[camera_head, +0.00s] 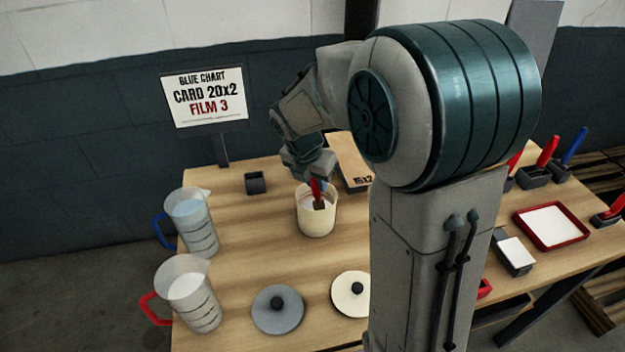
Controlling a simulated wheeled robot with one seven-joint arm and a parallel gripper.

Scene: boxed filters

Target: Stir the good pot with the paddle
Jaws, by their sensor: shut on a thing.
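My gripper (314,177) points down over a cream pot (317,223) near the middle of the table. It is shut on a paddle (317,190) with a red handle. The paddle's brownish lower part is inside the pot's mouth, in front of the pale contents. How deep its tip reads is hidden by the pot wall. The pot stands upright with no lid on it. A grey lid (277,311) and a cream lid (350,296) with dark knobs lie flat at the front. My arm hides part of the table's right middle.
A blue-handled jug (191,227) and a red-handled jug (189,295) stand left. A small dark holder (255,183) and a labelled box or board (349,158) are behind the pot. A sign (204,97) reads "CARD 20x2 FILM 3". A red-rimmed tray (551,227) lies right.

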